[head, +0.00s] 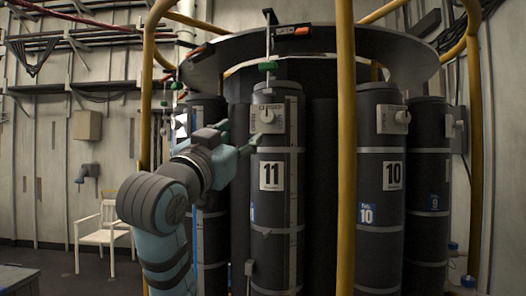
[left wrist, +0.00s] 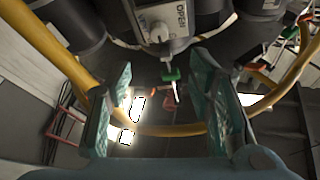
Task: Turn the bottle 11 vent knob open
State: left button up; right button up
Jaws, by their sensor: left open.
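Bottle 11 (head: 271,205) is a dark upright cylinder with a white "11" label, in the middle of the head view. Its pale vent knob (head: 267,115) sits on a plate near the top. In the left wrist view the knob (left wrist: 159,33) is on a light plate marked "OPEN", at the top centre. My left gripper (head: 241,138) is open and empty, just left of and slightly below the knob. In the left wrist view its two teal fingers (left wrist: 160,78) stand wide apart, with the knob beyond the gap and not between them. My right gripper is not in view.
Bottle 10 (head: 381,205) with its own knob (head: 402,117) stands to the right. A yellow post (head: 345,150) rises between the two bottles, and another (head: 147,80) stands at left. A green-handled valve (head: 267,66) is above bottle 11. A white chair (head: 100,228) is far left.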

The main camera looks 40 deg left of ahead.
aim_at(267, 118)
pick_arm(q)
jog(key=p+x, duration=0.4)
jog(key=x, duration=1)
jog(key=shift+d, duration=0.1)
jog(key=shift+w+r, duration=0.1)
jog(key=shift+w, duration=0.35)
grip_shut()
